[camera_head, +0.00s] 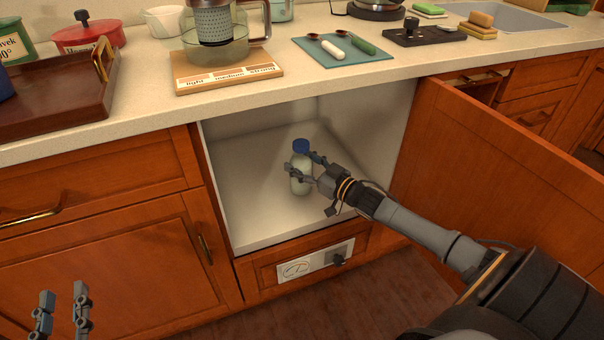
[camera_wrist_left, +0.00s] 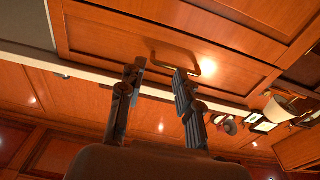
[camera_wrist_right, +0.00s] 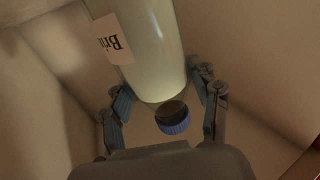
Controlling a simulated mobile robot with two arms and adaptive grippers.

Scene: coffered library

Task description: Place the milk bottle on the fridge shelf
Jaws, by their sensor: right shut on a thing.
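The milk bottle (camera_head: 301,176), pale with a blue cap, stands upright on the white fridge shelf (camera_head: 265,215) inside the open cabinet. My right gripper (camera_head: 304,165) reaches in from the right and is shut on the bottle near its upper part. In the right wrist view the bottle (camera_wrist_right: 150,50) shows its label and blue cap between the two fingers (camera_wrist_right: 165,105). I cannot tell whether its base fully touches the shelf. My left gripper (camera_head: 60,312) is at the lower left, open and empty; it also shows in the left wrist view (camera_wrist_left: 158,82).
The open wooden door (camera_head: 490,170) stands to the right of the cabinet, beside my right arm. The counter above holds a tray (camera_head: 60,95), a wooden board (camera_head: 228,78) and a teal cutting board (camera_head: 340,50). The shelf around the bottle is bare.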

